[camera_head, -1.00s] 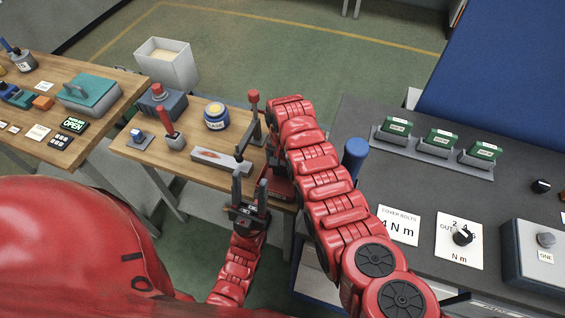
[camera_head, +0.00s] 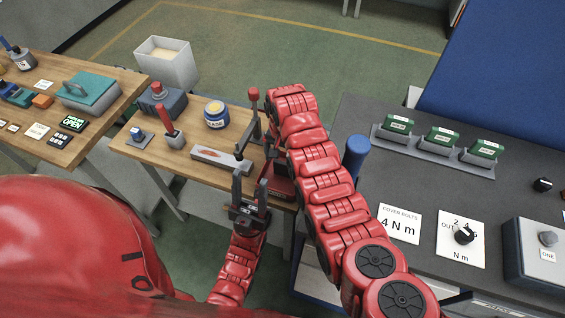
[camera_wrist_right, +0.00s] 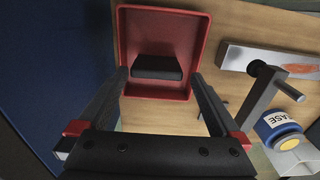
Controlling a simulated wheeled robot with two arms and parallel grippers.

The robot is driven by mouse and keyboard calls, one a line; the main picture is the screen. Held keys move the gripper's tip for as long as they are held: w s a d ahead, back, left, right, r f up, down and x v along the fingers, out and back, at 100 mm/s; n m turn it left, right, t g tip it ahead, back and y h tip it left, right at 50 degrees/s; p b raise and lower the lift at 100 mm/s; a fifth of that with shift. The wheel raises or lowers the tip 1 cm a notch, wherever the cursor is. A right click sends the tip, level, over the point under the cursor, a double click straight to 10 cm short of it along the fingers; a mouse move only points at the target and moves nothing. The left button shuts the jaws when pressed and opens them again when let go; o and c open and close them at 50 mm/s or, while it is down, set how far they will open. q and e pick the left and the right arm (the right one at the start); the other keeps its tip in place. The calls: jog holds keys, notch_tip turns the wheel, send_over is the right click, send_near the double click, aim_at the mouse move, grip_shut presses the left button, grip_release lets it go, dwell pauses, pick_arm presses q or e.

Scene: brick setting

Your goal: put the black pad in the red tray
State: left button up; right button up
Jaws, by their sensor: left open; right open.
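The black pad (camera_wrist_right: 157,68) lies inside the red tray (camera_wrist_right: 163,23) in the right wrist view, near the middle of its floor. My right gripper (camera_wrist_right: 160,76) is open, with one finger on each side of the pad and a gap to it on both sides. In the head view the red tray (camera_head: 283,183) shows only in part beside my right arm, which hides the pad and most of that gripper. My left gripper (camera_head: 250,178) is open and empty, pointing up in front of the wooden table's near edge.
A lever with a red knob (camera_head: 254,95) stands close to the tray. A grey bar (camera_head: 220,158), a blue jar (camera_head: 216,115) and a red-handled tool (camera_head: 167,121) share the wooden table (camera_head: 192,177). A dark bench (camera_head: 355,112) with green boxes stands at the right.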

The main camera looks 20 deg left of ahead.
aim_at(283, 163)
notch_tip(283, 163, up, 6)
jog(key=shift+w+r+b, duration=0.1)
jog(key=shift+r+b, duration=0.1)
jog(key=shift+b, duration=0.3)
notch_tip(283, 163, up, 3)
jog(key=p, duration=0.3)
